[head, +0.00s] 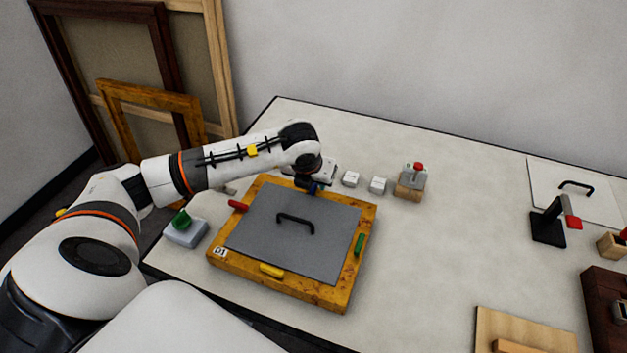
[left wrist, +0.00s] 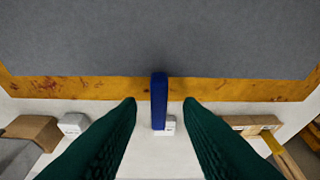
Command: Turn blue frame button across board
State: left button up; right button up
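A gilt frame (head: 341,297) lies on the table with a grey board (head: 262,225) and black handle in it. The blue button (left wrist: 159,100) is on the far rail, lying crosswise to it, its tip at the board's edge. In the head view only a bit of the blue button (head: 314,189) shows under my left gripper (head: 311,186). In the left wrist view the green fingers of my left gripper (left wrist: 160,102) are apart, one each side of the blue button, with gaps on both sides. My right gripper is not in view.
A red button (head: 238,206) lies across the left rail; yellow (head: 271,270) and green (head: 359,245) buttons lie along theirs. A green-handled pad (head: 184,228) sits left.

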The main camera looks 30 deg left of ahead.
pick_arm(q)
jog(key=shift+s, duration=0.1)
jog(key=shift+s+d+r, duration=0.1)
jog(key=shift+r, duration=0.25)
jog(key=b+v, duration=0.2)
jog(key=v, duration=0.9)
jog(key=shift+b, duration=0.35)
